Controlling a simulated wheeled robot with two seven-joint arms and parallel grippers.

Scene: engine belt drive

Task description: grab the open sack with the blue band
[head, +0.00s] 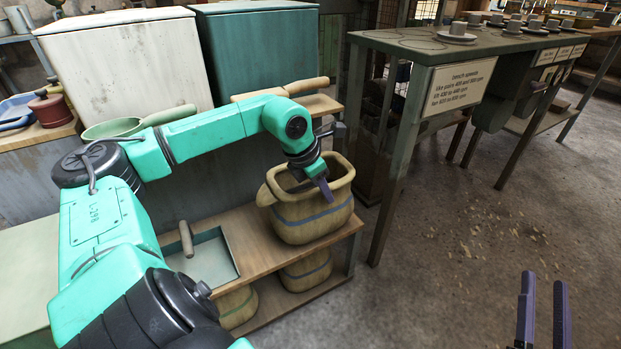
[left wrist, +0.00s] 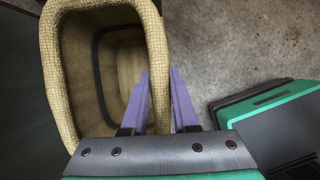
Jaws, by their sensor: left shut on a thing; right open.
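The open sack with the blue band (head: 300,222) stands upright at the right end of a low wooden bench. Its mouth faces up, and the inside looks empty in the left wrist view. My left gripper (head: 325,188) reaches down over the sack's near right rim. In the left wrist view its purple fingers (left wrist: 162,105) are on either side of the sack's rim (left wrist: 155,60), shut on it. My right gripper (head: 542,310) is open and empty over the floor at the lower right.
Two more banded sacks (head: 305,270) sit on the shelf below. Large bins (head: 125,70) stand behind. A green table with cups (head: 450,42) is to the right.

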